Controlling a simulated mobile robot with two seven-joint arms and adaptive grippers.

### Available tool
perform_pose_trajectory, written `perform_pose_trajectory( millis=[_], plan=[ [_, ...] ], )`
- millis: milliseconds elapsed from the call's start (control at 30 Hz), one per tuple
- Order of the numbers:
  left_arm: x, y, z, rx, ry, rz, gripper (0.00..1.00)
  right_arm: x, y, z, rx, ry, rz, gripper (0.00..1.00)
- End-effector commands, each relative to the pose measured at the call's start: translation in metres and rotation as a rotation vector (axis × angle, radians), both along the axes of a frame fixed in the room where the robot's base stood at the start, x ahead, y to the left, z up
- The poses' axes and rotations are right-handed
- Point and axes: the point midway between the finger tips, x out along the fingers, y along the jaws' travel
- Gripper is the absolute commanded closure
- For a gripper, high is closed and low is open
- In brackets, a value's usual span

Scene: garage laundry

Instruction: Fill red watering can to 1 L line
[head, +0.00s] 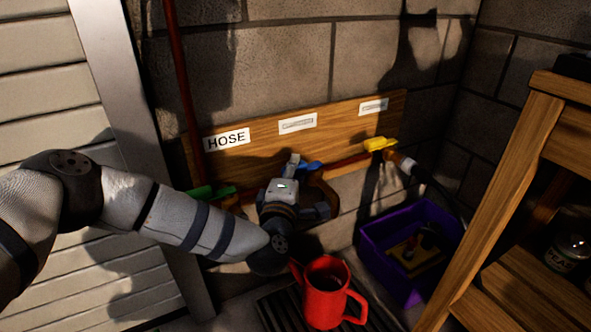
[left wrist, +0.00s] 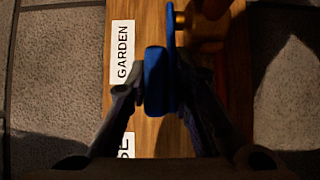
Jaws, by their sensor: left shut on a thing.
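The red watering can (head: 328,298) stands upright on the floor grate in the head view, below the taps. Its inside looks dark; I cannot see a water level, a 1 L line or any stream of water. A blue tap handle (head: 312,166) is on the wooden board's middle tap. My left gripper (head: 298,174) is at that tap, above the can. In the left wrist view its fingers are shut on the blue handle (left wrist: 158,82), beside a label (left wrist: 122,52) reading GARDEN. My arm and gripper hide part of the tap. My right gripper is not in view.
A green handle (head: 208,191) sits left, near the HOSE label (head: 226,139). A yellow handle (head: 380,144) sits right, with a dark hose below. A purple crate (head: 375,262) stands right of the can. A wooden shelf (head: 497,205) bounds the right side.

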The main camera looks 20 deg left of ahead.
Motion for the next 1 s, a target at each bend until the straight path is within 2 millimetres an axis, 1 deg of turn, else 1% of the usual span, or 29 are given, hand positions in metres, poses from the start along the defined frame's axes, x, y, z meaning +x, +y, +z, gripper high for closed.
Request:
perform_pose_trajectory(
  millis=[33,267,600,800,1000],
  plan=[
    [0.002,0.000,0.010,-0.001,-0.019,0.018,1.00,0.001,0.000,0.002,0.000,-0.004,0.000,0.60],
    [0.001,-0.004,0.011,-0.003,-0.020,0.114,1.00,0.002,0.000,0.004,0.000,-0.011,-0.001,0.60],
    [-0.004,-0.013,0.010,-0.002,-0.022,0.297,1.00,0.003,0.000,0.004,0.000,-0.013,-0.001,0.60],
    [-0.005,-0.015,0.011,-0.003,-0.023,0.349,1.00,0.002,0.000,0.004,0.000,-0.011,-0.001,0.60],
    [-0.005,-0.015,0.011,-0.003,-0.023,0.364,1.00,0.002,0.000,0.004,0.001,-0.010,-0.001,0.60]
  ],
)
